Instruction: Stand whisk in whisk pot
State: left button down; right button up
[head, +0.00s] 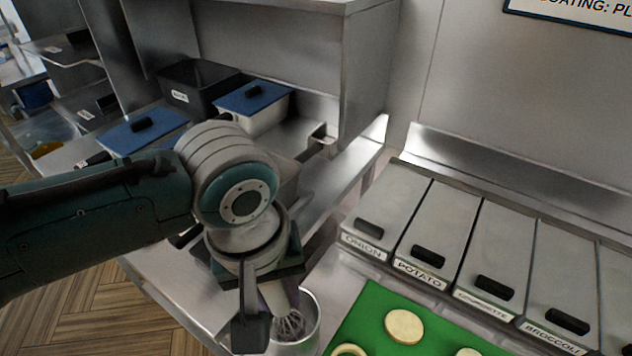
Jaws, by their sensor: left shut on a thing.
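The whisk (290,324) shows its wire loops pointing down inside the mouth of the metal whisk pot (313,335) at the bottom of the head view. My left gripper (268,308) is just above and left of the pot, shut on the whisk. The upper part of the whisk is mostly hidden by the gripper. I cannot tell whether the wires touch the pot's floor or wall. My right gripper is out of view.
A green board (375,322) with pale round slices (404,326) lies right of the pot. Lidded bins labelled onion (385,205), potato (436,225) and more line the right. Blue-lidded containers (252,97) stand behind my left arm. The steel counter's front edge is at lower left.

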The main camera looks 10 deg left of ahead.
pick_arm(q)
jog(key=c, duration=0.5)
grip_release()
